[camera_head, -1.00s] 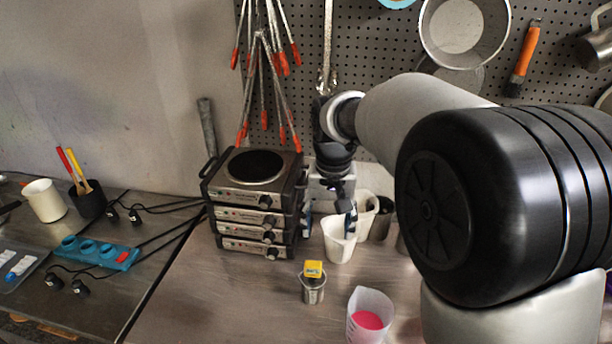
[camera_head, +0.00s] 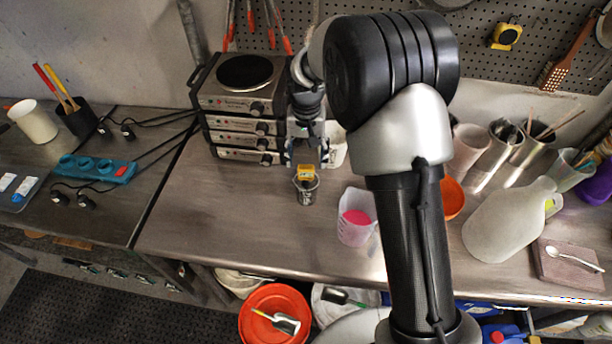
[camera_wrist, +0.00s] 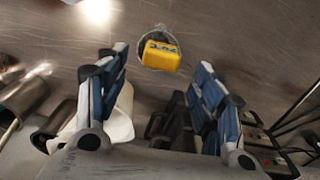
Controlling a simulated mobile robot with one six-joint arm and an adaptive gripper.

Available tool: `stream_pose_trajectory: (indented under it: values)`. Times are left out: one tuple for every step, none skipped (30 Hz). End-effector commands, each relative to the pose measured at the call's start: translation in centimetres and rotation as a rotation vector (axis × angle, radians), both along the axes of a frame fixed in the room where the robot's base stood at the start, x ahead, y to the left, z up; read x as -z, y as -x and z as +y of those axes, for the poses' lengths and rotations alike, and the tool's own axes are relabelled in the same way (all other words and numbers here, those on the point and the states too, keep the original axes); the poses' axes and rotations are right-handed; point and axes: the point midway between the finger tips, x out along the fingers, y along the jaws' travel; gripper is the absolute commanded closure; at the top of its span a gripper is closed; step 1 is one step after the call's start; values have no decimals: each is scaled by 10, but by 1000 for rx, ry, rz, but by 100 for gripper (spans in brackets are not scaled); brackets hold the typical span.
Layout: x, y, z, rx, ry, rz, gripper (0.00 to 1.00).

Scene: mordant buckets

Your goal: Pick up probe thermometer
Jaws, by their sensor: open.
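The probe thermometer appears to be the yellow-headed item (camera_head: 306,172) standing in a small steel cup (camera_head: 306,194) on the bench. In the wrist view, its yellow head (camera_wrist: 160,56) with a dark display lies ahead, between the lines of the fingers. Its lower part is hidden in the cup. My gripper (camera_head: 308,151) is just behind the cup in the head view, partly covered by my arm. In the wrist view, my gripper (camera_wrist: 161,68) has its two blue-padded fingers spread wide with nothing held between them.
A stack of hot plates (camera_head: 240,110) stands close left of my gripper. A clear beaker with pink liquid (camera_head: 356,222) stands to the right of the cup. The bench left of the cup is free.

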Motion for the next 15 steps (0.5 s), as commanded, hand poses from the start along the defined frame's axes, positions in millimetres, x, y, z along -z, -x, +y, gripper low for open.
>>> stream_pose_trajectory:
  values:
    - [3, 0, 0, 0, 0, 0, 38]
    - [4, 0, 0, 0, 0, 0, 38]
    - [5, 0, 0, 0, 0, 0, 38]
    - [7, 0, 0, 0, 0, 0, 38]
    - [9, 1, 0, 0, 0, 0, 38]
    - [12, 1, 0, 0, 0, 1, 38]
    - [16, 2, 0, 0, 1, 2, 38]
    - [20, 3, 0, 0, 1, 3, 38]
    - [26, 3, 0, 0, 1, 3, 38]
    - [30, 4, 1, 0, 1, 2, 38]
    - [35, 5, 1, 0, 1, 3, 38]
    - [42, 5, 1, 0, 1, 2, 38]
    - [47, 4, 1, 0, 1, 2, 38]
    - [50, 4, 1, 0, 1, 2, 38]
    - [54, 4, 1, 0, 1, 1, 38]
